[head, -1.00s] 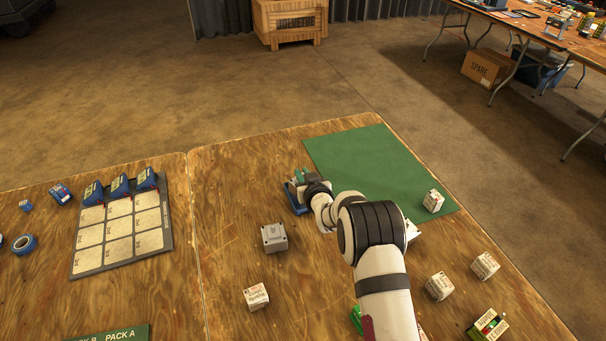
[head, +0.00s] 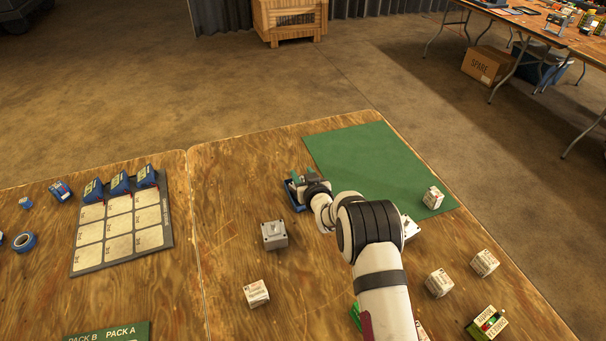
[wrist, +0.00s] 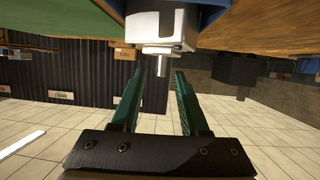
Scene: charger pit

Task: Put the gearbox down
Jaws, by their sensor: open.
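The gearbox, a silver-white block with a short round shaft (wrist: 155,28), shows at the top of the wrist view. It sits against something blue (wrist: 205,12). My gripper (wrist: 160,85) has its two green fingers apart. The shaft shows between the finger ends, and I cannot tell if either finger touches it. In the head view my gripper (head: 303,177) is at a small blue tray (head: 290,197) on the wooden table, left of the green mat. There the gearbox is mostly hidden by my gripper and wrist.
A grey box (head: 274,235) and a white carton (head: 256,293) stand nearer on the table (head: 235,170). The green mat (head: 365,160) is mostly bare, with a carton (head: 433,198) at its right edge. Several cartons lie right of my arm. A grid board (head: 120,235) is at left.

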